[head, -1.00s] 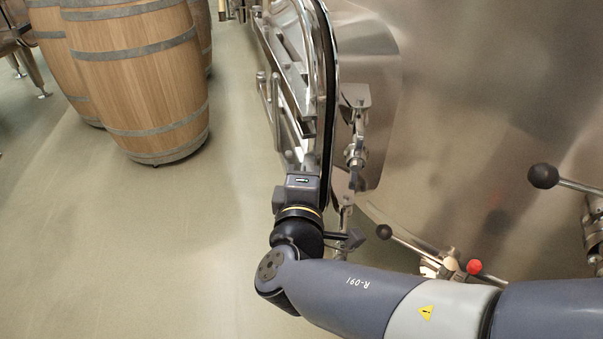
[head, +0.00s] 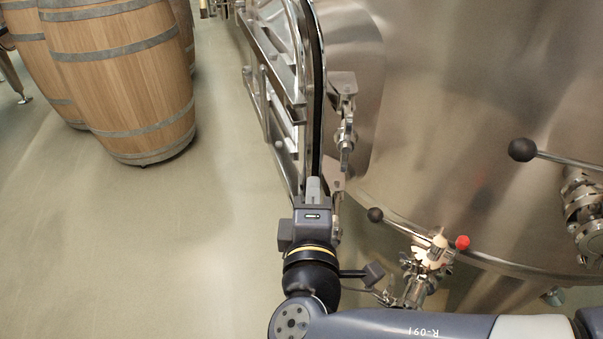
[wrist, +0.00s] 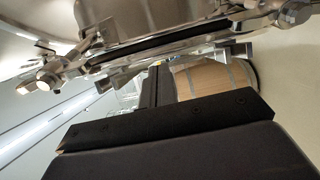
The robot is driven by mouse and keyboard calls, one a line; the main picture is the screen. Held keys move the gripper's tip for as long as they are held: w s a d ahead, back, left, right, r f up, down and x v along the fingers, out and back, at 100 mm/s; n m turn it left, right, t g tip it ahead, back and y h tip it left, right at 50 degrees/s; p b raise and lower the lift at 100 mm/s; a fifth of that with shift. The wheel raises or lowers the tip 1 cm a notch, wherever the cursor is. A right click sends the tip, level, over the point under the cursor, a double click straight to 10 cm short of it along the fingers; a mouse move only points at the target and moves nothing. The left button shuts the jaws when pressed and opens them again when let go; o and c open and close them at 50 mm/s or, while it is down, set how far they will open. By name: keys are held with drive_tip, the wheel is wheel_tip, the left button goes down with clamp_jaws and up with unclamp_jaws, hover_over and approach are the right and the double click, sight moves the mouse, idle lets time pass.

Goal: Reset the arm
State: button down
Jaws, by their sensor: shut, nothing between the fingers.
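My gripper (head: 314,189) shows in the head view at the near end of the open steel vat door (head: 316,95). Its grey fingers are together with nothing between them and point away from me. They overlap the door's lower edge in the picture; I cannot tell whether they touch it. In the wrist view, dark parts of my gripper fill the lower middle, and steel door fittings (wrist: 60,72) cross the top close by.
The large steel vat (head: 470,90) fills the right side. A black-knobbed lever (head: 522,150) and a valve with a red knob (head: 462,242) stick out from it. Wooden barrels (head: 120,80) stand at the upper left. The floor (head: 130,240) between is clear.

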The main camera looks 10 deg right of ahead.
idle(0.4)
drive_tip(key=b, duration=0.2)
approach(301, 138)
drive_tip(key=w+a, duration=0.2)
drive_tip(key=w, duration=0.1)
drive_tip(key=shift+w+d+r+p, duration=0.1)
drive_tip(key=shift+w+d+p, duration=0.25)
drive_tip(key=shift+d, duration=0.15)
drive_tip(key=shift+w+d+p, duration=0.25)
drive_tip(key=shift+d+p, duration=0.05)
drive_tip(key=shift+d, duration=0.2)
drive_tip(key=shift+d+m+h, duration=0.3)
drive_tip(key=shift+d, duration=0.1)
